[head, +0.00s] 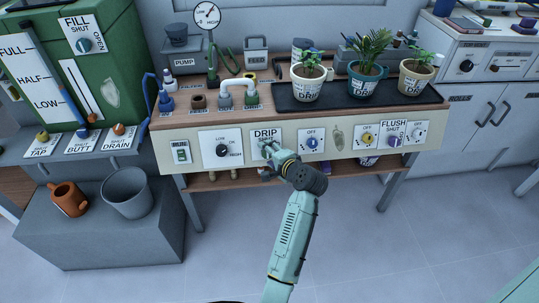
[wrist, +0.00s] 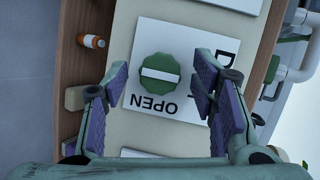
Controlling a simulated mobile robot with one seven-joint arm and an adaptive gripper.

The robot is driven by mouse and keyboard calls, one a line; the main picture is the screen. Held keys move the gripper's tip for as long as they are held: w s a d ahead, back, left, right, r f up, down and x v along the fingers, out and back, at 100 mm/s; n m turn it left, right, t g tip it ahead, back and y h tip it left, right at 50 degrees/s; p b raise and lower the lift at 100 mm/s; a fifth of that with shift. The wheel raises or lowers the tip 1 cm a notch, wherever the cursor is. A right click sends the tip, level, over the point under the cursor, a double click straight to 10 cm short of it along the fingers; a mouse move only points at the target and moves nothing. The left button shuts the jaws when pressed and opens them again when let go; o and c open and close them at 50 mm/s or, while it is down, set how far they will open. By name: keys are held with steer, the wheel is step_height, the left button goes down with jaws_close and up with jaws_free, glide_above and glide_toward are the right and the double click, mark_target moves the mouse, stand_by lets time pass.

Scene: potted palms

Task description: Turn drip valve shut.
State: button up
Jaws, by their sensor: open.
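The drip valve is a round green knob (wrist: 160,77) with a white bar, on a white plate (wrist: 150,32). In the wrist view the bar lies nearly level, and the word OPEN reads upside down below the knob. In the head view the DRIP plate (head: 262,133) is on the bench's front panel, with the knob largely hidden by my gripper (head: 270,155). My gripper (wrist: 162,73) is open, its purple-padded fingers on either side of the knob with visible gaps. No contact with the knob shows. The right finger covers part of the plate's lettering.
A LOW/HIGH dial (head: 222,149) sits left of the DRIP plate, and a blue OFF knob (head: 312,142) sits right of it. The FLUSH knob (head: 395,140) is farther right. Potted plants stand in a black tray (head: 340,98) above.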

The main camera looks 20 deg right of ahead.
steer(key=v, duration=1.2)
stand_by(0.3)
